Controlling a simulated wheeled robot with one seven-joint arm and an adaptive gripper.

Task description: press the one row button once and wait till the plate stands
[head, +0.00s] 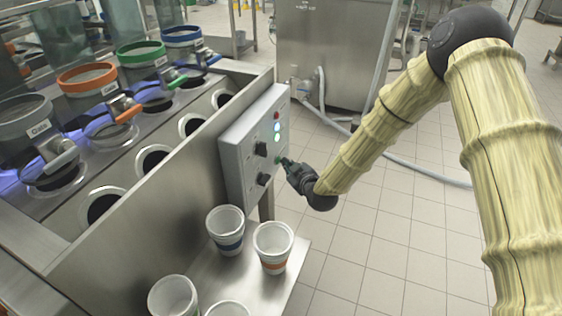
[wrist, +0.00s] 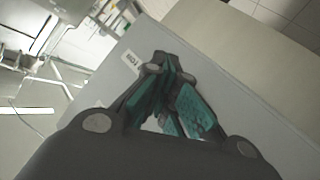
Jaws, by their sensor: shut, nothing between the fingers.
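The grey control box (head: 240,150) stands on the filler's end, with lit lamps (head: 277,127) and black knobs (head: 261,149) on its face. My gripper (head: 282,161) is shut and empty, its green fingertips at the lower right of the face, at or very near it. The fingers hide whatever button lies there, so I cannot tell whether it is pressed. In the wrist view the fingertips (wrist: 166,62) lie against the grey panel beside a white label (wrist: 130,62), whose text is hard to read. A metal plate with round dark openings (head: 152,160) lies along the filler; its motion cannot be told.
Valves with grey, orange, green and blue rings (head: 87,78) line the filler's left side. White cups (head: 272,246) with coloured bands stand on a metal shelf (head: 292,268) below the box. A steel cabinet (head: 330,60) and hoses stand behind.

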